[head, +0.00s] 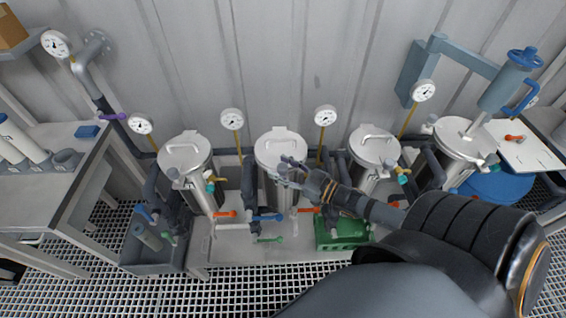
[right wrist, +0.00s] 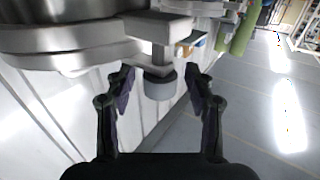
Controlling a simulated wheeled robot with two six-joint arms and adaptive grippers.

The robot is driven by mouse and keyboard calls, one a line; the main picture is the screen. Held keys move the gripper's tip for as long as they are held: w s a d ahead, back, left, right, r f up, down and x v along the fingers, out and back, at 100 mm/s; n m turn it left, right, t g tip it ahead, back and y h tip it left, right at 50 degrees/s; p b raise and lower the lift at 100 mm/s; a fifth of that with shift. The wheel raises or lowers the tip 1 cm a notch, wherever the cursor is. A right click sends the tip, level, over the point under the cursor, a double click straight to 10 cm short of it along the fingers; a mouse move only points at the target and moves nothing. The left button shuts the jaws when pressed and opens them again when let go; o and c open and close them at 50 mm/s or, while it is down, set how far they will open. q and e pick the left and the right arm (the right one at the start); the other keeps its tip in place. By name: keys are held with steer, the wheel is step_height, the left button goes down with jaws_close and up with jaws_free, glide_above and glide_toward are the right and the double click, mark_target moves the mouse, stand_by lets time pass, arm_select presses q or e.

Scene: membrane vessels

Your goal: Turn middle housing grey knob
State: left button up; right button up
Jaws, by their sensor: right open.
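The middle housing (head: 281,147) is an upright steel vessel with a handled lid, at the centre of the head view. My right gripper (head: 286,172) reaches in from the right and is at the front of this housing, just below its lid. In the right wrist view, a round grey knob (right wrist: 160,85) sits under a metal bracket at the vessel's rim. The open fingers of my right gripper (right wrist: 160,76) stand on either side of the knob, with visible gaps. In the head view the knob is hidden or too small to tell from the gripper. My left gripper is out of view.
Similar steel housings stand at left (head: 185,153) and right (head: 374,148). Gauges on yellow stems rise behind. Blue (head: 267,217), orange and green valve handles lie low in front. A green box (head: 343,232) is beneath my right arm. A grated floor (head: 240,285) is in front.

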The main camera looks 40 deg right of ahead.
mark_target(287, 172)
steer(key=v, duration=0.6)
steer(key=shift+s+f, duration=0.1)
steer(key=shift+s, duration=0.15)
steer(key=shift+s+d, duration=0.25)
steer(key=shift+s, duration=0.15)
